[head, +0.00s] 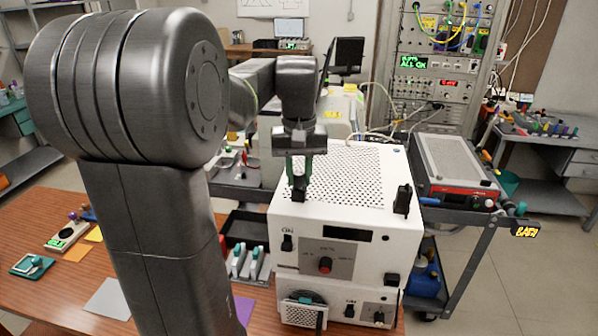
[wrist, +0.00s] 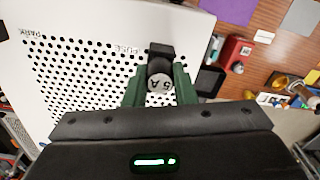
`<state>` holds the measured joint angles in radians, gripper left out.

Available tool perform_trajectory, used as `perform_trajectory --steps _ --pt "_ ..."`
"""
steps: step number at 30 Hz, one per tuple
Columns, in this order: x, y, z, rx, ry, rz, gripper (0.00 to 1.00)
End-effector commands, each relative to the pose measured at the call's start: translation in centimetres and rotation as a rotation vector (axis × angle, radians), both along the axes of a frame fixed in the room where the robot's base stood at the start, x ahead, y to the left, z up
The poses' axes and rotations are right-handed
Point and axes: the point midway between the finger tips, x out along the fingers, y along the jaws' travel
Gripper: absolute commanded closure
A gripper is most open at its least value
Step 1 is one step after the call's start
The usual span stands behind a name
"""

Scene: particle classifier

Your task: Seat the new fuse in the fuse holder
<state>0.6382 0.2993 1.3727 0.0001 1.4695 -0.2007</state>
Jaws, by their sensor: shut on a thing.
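My gripper (head: 300,172) has green fingers and points down over the front left part of the white instrument box's perforated top (head: 345,172). In the wrist view my gripper (wrist: 160,88) is shut on a round dark fuse (wrist: 160,86) whose pale end face reads "5 A". A black block, apparently the fuse holder (wrist: 160,50), shows just beyond the fuse beside the printed word "FUSE"; it also shows below my fingers in the head view (head: 299,189). Whether the fuse is inside the holder or just above it, I cannot tell.
A black upright piece (head: 402,199) stands at the box top's right side; the wrist view shows "PARK" printed there. The box front carries switches and a red knob (head: 325,265). A cart with a red-edged device (head: 455,172) stands to the right. The middle of the top is clear.

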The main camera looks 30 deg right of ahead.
Motion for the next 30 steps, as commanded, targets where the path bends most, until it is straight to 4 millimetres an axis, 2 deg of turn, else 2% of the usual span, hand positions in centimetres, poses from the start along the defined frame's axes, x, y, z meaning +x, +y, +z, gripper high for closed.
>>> perform_trajectory --steps 8,9,12,23,26,30 --pt "0.0 0.0 -0.8 0.0 0.001 0.0 0.98" --pt "0.0 0.0 -0.6 0.0 0.0 0.0 0.68" --pt "0.0 0.0 -0.6 0.0 0.0 0.0 0.51" --pt "0.0 0.0 -0.2 -0.001 -0.002 0.0 0.51" --pt "0.1 -0.1 1.1 -0.003 -0.003 0.0 0.51" --pt "0.1 -0.1 4.0 -0.003 -0.004 0.0 0.51"
